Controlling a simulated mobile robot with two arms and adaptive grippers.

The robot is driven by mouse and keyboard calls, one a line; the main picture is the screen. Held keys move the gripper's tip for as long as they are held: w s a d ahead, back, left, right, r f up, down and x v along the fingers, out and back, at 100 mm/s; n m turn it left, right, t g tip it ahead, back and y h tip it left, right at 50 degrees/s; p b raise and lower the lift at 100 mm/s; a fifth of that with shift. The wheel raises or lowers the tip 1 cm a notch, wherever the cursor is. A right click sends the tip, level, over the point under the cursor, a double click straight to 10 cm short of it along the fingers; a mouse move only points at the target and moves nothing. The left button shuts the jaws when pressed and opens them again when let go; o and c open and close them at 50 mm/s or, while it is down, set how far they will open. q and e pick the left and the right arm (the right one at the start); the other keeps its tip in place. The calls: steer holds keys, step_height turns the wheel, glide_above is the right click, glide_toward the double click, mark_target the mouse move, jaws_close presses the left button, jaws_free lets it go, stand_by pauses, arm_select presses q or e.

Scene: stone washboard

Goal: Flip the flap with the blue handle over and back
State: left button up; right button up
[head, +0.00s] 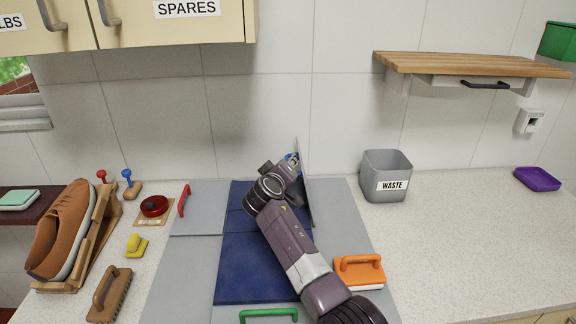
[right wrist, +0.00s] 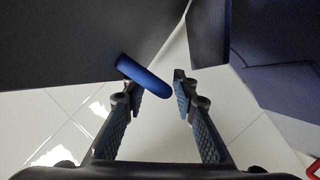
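The grey board (head: 190,255) lies on the counter with a dark blue area (head: 240,265) in its middle. A thin flap (head: 306,185) stands up from it, seen nearly edge-on. The blue handle (head: 291,157) is partly hidden behind my right gripper (head: 289,163) near the flap's top. In the right wrist view, the blue handle (right wrist: 145,77) sticks out from the dark panel (right wrist: 75,45) between the fingertips of my right gripper (right wrist: 155,90). The fingers are apart, and the handle is closer to the left one, with a gap to the right one. My left gripper is out of view.
A red handle (head: 184,200) and green handle (head: 268,315) are on other flaps. An orange-handled brush (head: 359,270) rests at the board's right edge. A waste bin (head: 386,178) stands behind. At left are a shoe (head: 62,230) and a brown brush (head: 109,296). The right counter is mostly clear.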

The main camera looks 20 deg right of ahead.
steer(key=shift+s, duration=0.1)
steer(key=v, duration=0.7)
steer(key=shift+s, duration=0.15)
stand_by(1.1)
steer(key=shift+a, duration=0.1)
